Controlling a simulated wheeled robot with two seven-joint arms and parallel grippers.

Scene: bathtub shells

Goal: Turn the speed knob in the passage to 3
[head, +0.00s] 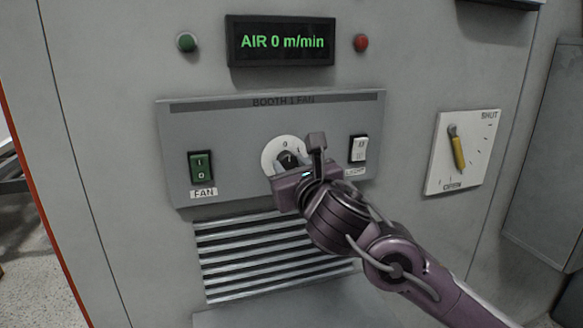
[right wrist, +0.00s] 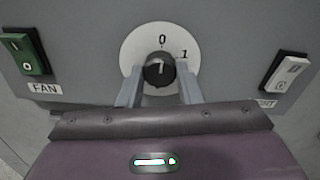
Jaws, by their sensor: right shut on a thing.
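The speed knob (right wrist: 159,70) is a dark round knob on a white dial (right wrist: 131,52) in the right wrist view. The marks 0 and 1 show on the dial; the lower dial is hidden behind my gripper. The knob's light pointer line points up, near 0. My right gripper (right wrist: 160,88) is shut on the knob, one finger on each side. In the head view the knob (head: 287,159) is partly covered by my right gripper (head: 290,168). The display (head: 281,42) reads "AIR 0 m/min". My left gripper is not in view.
The grey panel (head: 230,140) is marked "BOOTH 1 FAN". A green FAN switch (head: 201,174) is left of the dial and a white switch (head: 358,149) is right of it. A yellow lever (head: 457,150) is on a plate at right. Louvres (head: 230,262) lie below.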

